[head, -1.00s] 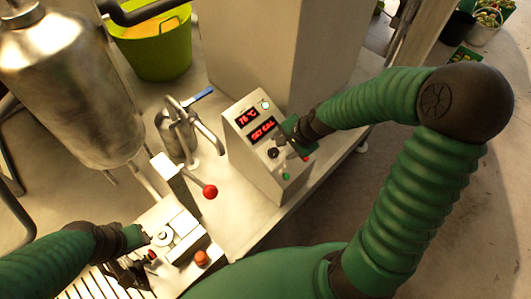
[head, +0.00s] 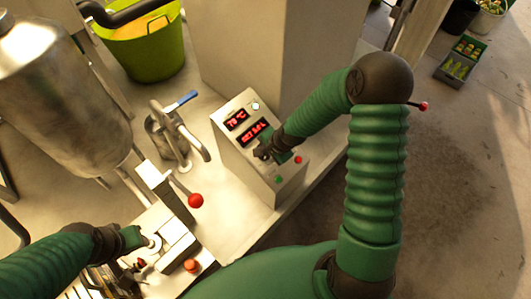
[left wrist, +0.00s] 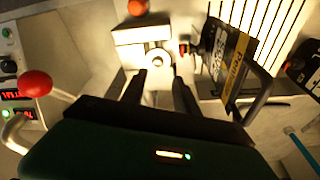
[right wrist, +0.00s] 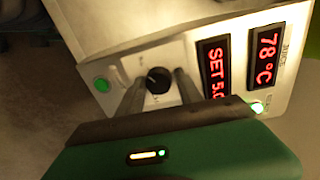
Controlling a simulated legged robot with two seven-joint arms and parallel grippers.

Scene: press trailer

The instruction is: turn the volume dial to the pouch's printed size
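The black volume dial (right wrist: 158,80) is on the sloped panel of the control box (head: 230,155). My right gripper (right wrist: 158,84) has a finger on either side of the dial, with small gaps showing, so it looks open around it. In the head view the right gripper (head: 266,150) hides most of the dial. The red set display (right wrist: 213,70) reads SET and what looks like 5.0, its end partly cut off. A black and yellow pouch (left wrist: 230,58) stands by the slatted rack in the left wrist view; its printed size is not readable. My left gripper (left wrist: 158,82) is open and empty, facing a pale block.
A temperature display (right wrist: 267,57) reads 78 °C. A red-knobbed lever (head: 195,200) and a steel tap (head: 175,135) stand left of the box. An orange button (head: 191,265) is nearer. A green bucket (head: 150,55) is behind. Another dark pouch (left wrist: 306,65) is at the right.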

